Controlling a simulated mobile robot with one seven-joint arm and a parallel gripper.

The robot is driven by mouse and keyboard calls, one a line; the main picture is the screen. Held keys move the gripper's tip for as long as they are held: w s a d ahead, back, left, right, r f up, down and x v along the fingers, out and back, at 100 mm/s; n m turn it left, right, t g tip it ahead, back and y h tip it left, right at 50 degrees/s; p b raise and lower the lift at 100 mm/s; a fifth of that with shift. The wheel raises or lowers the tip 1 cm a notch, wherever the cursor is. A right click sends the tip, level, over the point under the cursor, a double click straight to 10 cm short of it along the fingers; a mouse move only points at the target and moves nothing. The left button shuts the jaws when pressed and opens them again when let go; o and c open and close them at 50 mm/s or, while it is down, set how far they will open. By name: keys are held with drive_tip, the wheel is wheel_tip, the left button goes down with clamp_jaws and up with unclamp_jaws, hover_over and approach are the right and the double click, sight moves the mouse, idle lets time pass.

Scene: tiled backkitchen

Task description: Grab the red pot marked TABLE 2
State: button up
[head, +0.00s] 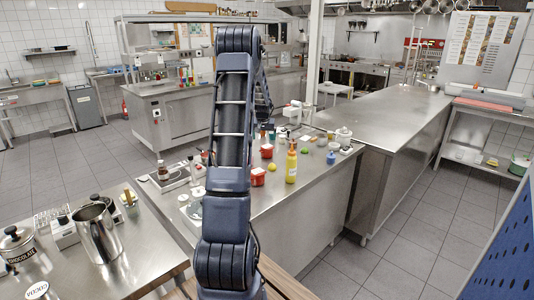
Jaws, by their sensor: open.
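Two small red pots stand on the steel counter (310,190) just right of my raised arm. The nearer red pot (257,178) has a pale label patch. The farther red pot (266,151) stands behind it. The lettering on both is too small to read, so I cannot tell which one is marked TABLE 2. My arm rises through the middle of the head view and folds over at the top. My gripper does not show; the arm hides what lies behind it.
A yellow bottle (291,163) stands right of the nearer pot, with a blue item (331,158) beyond it. A yellow ball (272,168) lies close by. The right counter is mostly clear.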

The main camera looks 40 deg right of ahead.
sight(267, 146)
drive_tip(key=shift+s+d+f, duration=0.1)
drive_tip(key=shift+d+f, duration=0.35)
drive_tip(key=shift+d, duration=0.05)
drive_tip(key=x, duration=0.5)
drive_tip(key=shift+x, duration=2.7)
drive_tip(key=shift+s+d, duration=0.1)
drive_tip(key=shift+s, duration=0.05)
drive_tip(key=c, duration=1.3)
